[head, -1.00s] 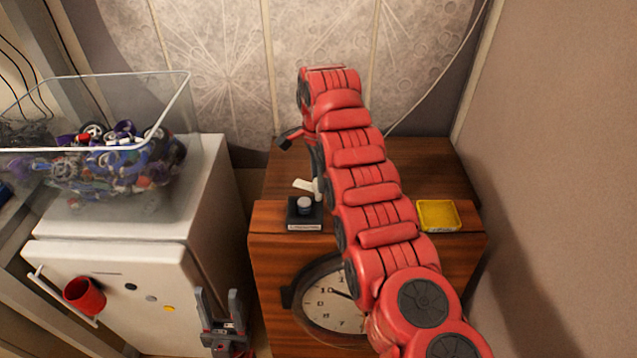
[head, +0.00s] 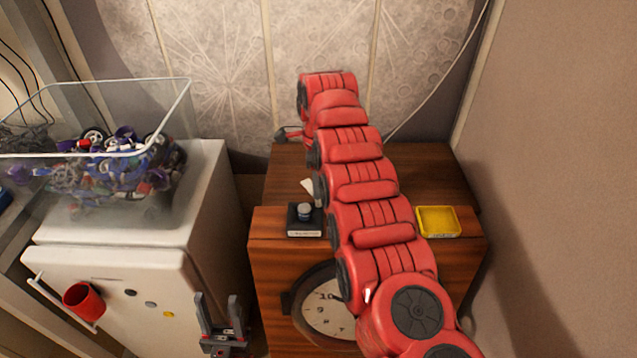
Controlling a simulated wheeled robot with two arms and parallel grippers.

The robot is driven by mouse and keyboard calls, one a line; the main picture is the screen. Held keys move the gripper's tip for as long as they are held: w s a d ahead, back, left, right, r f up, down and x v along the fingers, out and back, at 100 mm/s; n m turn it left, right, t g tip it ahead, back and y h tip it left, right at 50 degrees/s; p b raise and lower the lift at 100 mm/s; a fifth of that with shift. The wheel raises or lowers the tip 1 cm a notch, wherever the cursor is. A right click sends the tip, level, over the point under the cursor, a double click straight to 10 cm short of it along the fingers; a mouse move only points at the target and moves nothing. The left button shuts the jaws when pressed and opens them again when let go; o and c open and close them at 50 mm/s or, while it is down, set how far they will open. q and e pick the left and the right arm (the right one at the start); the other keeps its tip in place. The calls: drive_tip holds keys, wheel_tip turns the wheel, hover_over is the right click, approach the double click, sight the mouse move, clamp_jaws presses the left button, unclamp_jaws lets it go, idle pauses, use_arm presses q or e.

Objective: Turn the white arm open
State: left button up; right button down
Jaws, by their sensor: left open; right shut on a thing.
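The white arm (head: 308,186) is a small pale piece behind the black block with a round grey knob (head: 304,211) on the wooden cabinet. Its right end is hidden by my red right arm. My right gripper (head: 318,189) is mostly hidden behind that arm; only a thin grey part shows beside the white arm. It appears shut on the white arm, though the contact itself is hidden. My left gripper (head: 217,298) is open and empty, low in front of the white fridge, with its fingers pointing up.
A yellow tray (head: 438,221) sits on the wooden cabinet (head: 460,245) right of my arm. A clock (head: 322,308) is on its front. A clear bin of parts (head: 165,110) stands on the white fridge (head: 205,195); a red cup (head: 82,301) is at the fridge handle.

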idle(0.3)
drive_tip(key=c, duration=0.6)
unclamp_jaws()
drive_tip(key=r+p, duration=0.2)
drive_tip(key=r, duration=0.3)
drive_tip(key=shift+d+r, duration=0.1)
drive_tip(key=shift+d, duration=0.1)
wheel_tip(320, 180, up, 12)
drive_tip(key=p, duration=1.1)
drive_tip(key=shift+a+r+p, duration=0.15)
drive_tip(key=shift+p, duration=0.2)
